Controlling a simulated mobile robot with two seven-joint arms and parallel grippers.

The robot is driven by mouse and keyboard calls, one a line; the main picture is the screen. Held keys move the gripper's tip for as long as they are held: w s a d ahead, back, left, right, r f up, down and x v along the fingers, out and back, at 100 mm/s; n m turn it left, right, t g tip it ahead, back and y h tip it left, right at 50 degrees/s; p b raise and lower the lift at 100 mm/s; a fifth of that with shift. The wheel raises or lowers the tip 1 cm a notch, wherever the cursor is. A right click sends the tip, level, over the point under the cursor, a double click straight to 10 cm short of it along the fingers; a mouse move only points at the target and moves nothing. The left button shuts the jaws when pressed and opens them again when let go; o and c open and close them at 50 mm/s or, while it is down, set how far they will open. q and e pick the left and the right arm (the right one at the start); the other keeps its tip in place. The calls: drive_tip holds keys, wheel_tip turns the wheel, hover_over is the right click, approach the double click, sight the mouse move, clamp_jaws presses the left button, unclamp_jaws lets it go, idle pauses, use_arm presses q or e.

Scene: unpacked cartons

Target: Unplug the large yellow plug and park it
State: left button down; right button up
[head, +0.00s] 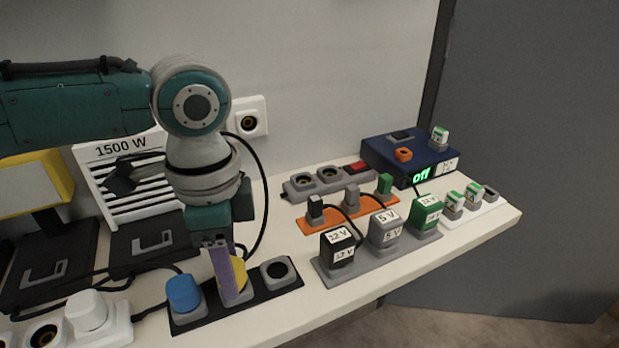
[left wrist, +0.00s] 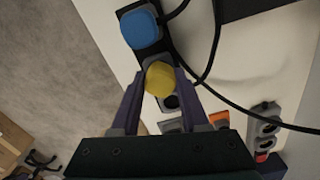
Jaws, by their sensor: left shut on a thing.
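The large yellow plug (head: 239,273) is at the middle place of a black three-place strip (head: 289,288), beside a blue plug (head: 183,293). My left gripper (head: 230,284) points down from above and is shut on the yellow plug, its purple finger covering part of it. In the left wrist view the yellow plug (left wrist: 160,78) lies between the two fingertips, with the blue plug (left wrist: 140,30) beyond. I cannot tell whether the yellow plug sits fully in its socket. The strip's right-hand socket (head: 278,270) is empty. My right gripper is not in view.
A white plug (head: 88,310) stands left of the strip. A grey strip with large 12 V and 5 V plugs (head: 385,228) stands to the right. A white 1500 W heater (head: 125,178) and a wall socket (head: 249,118) are behind. Black cables run around the strip.

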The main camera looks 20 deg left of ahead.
use_arm(q)
drive_tip(key=shift+f, duration=0.25)
drive_tip(key=shift+c, duration=1.6)
unclamp_jaws()
wheel_tip(320, 180, up, 10)
drive_tip(key=shift+p, duration=1.1)
